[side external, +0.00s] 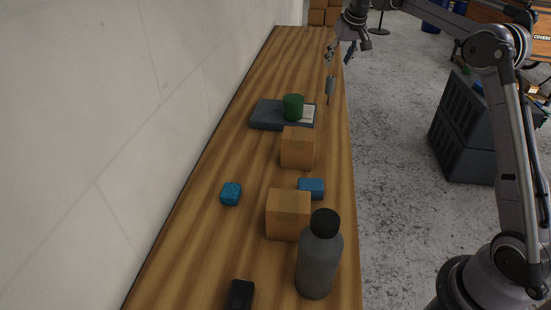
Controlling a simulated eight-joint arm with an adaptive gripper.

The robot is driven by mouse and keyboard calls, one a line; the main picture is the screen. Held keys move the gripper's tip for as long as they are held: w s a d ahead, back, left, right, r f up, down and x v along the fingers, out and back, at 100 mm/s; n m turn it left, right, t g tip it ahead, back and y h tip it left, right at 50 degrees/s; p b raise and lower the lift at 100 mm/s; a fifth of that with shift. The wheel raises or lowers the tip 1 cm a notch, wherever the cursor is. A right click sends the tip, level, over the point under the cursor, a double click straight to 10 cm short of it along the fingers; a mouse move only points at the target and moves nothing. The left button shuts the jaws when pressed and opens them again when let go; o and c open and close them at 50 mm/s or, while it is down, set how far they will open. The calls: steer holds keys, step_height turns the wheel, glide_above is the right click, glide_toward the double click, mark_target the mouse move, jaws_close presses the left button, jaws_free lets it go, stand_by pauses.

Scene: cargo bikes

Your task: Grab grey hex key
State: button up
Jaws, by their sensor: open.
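My gripper (339,56) is at the far right edge of the wooden bench, with its fingers apart and nothing visible between them. A small, narrow grey thing (330,86) shows just below the gripper, near the bench's right edge, and appears apart from it. It may be the grey hex key, but it is too small to tell its shape or whether it lies flat.
The bench (190,240) runs along a pale wall. A green cup (293,107) stands on a dark flat case (266,115). Nearer are two cardboard boxes (298,147), (288,214), blue blocks (231,193), (311,187), a grey bottle (319,262) and a black object (239,295).

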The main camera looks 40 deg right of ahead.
mark_target(332, 77)
steer(key=x, duration=1)
steer(key=shift+d, duration=0.15)
jaws_close()
